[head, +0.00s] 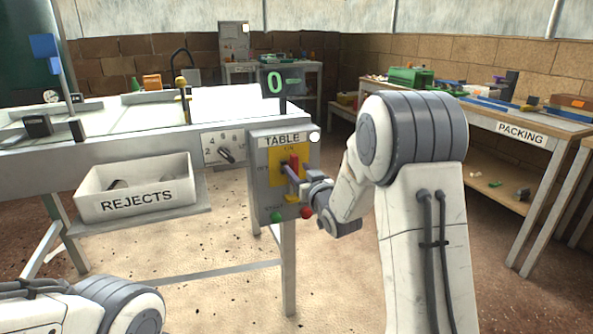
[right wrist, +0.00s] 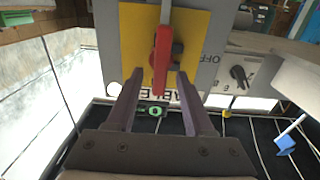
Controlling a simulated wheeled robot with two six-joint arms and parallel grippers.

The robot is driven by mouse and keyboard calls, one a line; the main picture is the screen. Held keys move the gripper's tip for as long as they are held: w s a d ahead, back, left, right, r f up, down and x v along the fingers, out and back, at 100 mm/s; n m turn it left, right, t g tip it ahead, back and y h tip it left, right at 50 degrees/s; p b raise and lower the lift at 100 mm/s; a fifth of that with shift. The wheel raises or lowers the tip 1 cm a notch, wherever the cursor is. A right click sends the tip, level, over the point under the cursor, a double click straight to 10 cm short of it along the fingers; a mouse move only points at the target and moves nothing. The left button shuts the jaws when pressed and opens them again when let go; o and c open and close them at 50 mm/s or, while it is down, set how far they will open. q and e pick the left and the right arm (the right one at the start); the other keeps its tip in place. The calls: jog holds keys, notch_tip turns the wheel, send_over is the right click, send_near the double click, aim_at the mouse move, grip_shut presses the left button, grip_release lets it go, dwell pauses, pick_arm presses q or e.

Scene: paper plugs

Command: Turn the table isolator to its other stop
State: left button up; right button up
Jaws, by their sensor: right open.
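The table isolator is a red handle (head: 294,161) on a yellow plate (head: 274,166), on the grey box marked TABLE (head: 261,190). The handle points up towards ON; OFF is marked at the left. My right gripper (head: 290,175) is at the handle from the front and hides part of it. In the right wrist view, which is upside down, the red handle (right wrist: 162,50) lies between the open fingers (right wrist: 158,80), with a gap on each side. My left gripper is not in view; only part of that arm shows at the lower left.
Below the handle are a green button (head: 277,216) and a red button (head: 306,212). A numbered dial (head: 226,154) is left of the box. A REJECTS bin (head: 137,190) sits further left. A PACKING bench (head: 480,122) stands at the right.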

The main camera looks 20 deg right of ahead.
jog(key=shift+w, duration=0.85)
grip_shut()
